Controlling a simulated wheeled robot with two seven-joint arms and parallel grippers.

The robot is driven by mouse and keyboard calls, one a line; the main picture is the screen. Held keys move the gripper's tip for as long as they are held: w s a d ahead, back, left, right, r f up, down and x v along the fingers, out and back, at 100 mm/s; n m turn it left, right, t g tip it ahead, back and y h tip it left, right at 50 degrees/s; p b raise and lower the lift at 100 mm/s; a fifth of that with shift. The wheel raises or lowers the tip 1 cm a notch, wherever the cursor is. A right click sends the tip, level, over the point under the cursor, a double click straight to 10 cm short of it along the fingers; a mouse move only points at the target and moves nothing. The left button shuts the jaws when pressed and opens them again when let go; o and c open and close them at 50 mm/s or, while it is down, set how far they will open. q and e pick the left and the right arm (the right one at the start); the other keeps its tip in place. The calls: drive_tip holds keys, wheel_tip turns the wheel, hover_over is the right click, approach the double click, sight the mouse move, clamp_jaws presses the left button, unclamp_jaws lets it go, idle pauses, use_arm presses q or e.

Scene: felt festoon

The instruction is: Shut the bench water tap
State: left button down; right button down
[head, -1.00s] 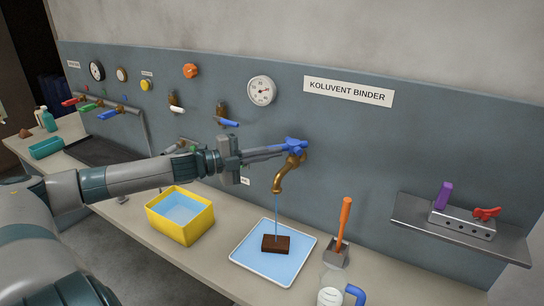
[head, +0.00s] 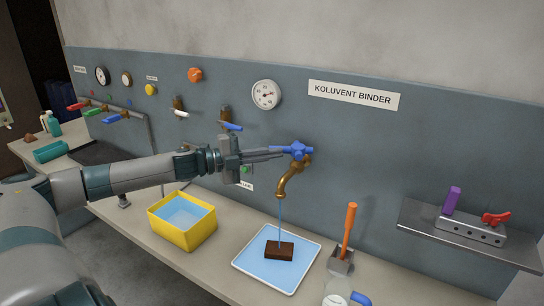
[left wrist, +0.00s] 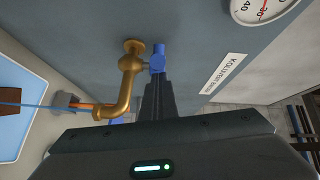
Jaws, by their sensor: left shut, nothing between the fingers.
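The bench water tap (head: 290,184) is a brass spout on the back panel with a blue cross handle (head: 298,150) on top. A thin stream of water (head: 280,222) runs from it onto a dark brown block (head: 279,251) in a white tray (head: 240,262). My left gripper (head: 282,153) is shut and empty, its fingertips at the left side of the blue handle. In the left wrist view the shut fingers (left wrist: 158,78) reach up to the blue handle (left wrist: 158,58), beside the brass tap (left wrist: 127,85); whether they touch is unclear. My right gripper is not in view.
A yellow basin (head: 187,238) of water stands left of the tray. An orange-handled tool (head: 349,230) in a grey holder and a clear jug (head: 338,292) stand to the right. A metal shelf (head: 420,235) juts from the panel at right. A gauge (head: 266,94) hangs above the tap.

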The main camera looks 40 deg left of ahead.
use_arm(q)
drive_tip(key=shift+w+a, duration=0.1)
drive_tip(key=shift+a, duration=0.1)
drive_tip(key=shift+w+a+m+g+h+b, duration=0.15)
drive_tip(key=shift+a+m+g+h+b, duration=0.1)
drive_tip(key=shift+m+g+h, duration=0.5)
drive_tip(key=shift+w+a+m+g+h+b, duration=0.2)
drive_tip(key=shift+m+g+h, duration=0.35)
drive_tip(key=shift+h, duration=0.4)
drive_tip(key=shift+m+h, duration=0.3)
drive_tip(key=shift+w+a+b, duration=0.2)
drive_tip(key=shift+a+b, duration=0.1)
drive_tip(key=shift+w+a+b, duration=0.25)
drive_tip(key=shift+a+b, duration=0.05)
drive_tip(key=shift+w+a+r, duration=0.2)
drive_tip(key=shift+w+a, duration=0.25)
drive_tip(key=shift+a, duration=0.05)
